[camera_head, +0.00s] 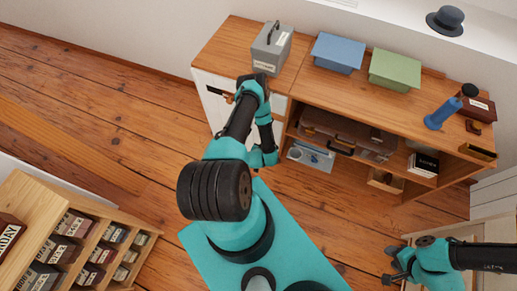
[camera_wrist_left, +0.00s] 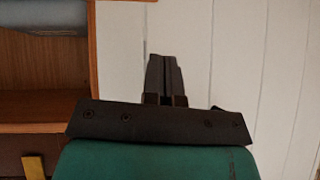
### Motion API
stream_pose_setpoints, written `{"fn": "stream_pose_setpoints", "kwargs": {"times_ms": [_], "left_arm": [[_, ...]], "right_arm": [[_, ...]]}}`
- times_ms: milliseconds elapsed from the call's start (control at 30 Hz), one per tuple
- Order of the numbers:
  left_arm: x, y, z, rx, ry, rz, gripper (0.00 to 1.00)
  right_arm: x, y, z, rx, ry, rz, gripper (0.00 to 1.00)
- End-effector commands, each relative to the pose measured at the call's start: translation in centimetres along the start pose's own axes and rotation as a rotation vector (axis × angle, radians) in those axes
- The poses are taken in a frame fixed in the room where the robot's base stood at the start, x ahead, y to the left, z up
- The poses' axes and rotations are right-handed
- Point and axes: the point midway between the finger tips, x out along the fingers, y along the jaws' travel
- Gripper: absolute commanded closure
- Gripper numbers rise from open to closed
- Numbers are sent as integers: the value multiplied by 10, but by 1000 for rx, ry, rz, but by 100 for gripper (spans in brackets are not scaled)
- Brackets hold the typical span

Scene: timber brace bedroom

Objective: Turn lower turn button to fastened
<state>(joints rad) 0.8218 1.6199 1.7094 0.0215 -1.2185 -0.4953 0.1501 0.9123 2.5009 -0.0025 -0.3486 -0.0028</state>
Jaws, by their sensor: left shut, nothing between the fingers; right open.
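The white door panel (camera_head: 215,110) is on the left end of the wooden cabinet. A small brownish piece with a dark part (camera_head: 218,91) shows near its top; I cannot tell whether it is a turn button. The lower turn button cannot be made out. My left gripper (camera_wrist_left: 163,75) is shut and empty in front of white boards in the left wrist view; contact cannot be told. In the head view my left arm hides much of the door. My right gripper (camera_head: 390,266) is open and empty at the lower right, away from the door.
Open shelves hold a brown case (camera_head: 338,128). Wooden floor (camera_head: 110,110) is clear at left.

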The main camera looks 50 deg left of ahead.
Motion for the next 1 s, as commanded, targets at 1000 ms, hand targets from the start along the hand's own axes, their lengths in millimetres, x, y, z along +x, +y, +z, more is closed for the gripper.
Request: {"fn": "stream_pose_setpoints", "kwargs": {"times_ms": [1000], "left_arm": [[-70, -6, 0, 0, 1, 0, 100]], "right_arm": [[0, 0, 0, 0, 0, 0, 57]]}}
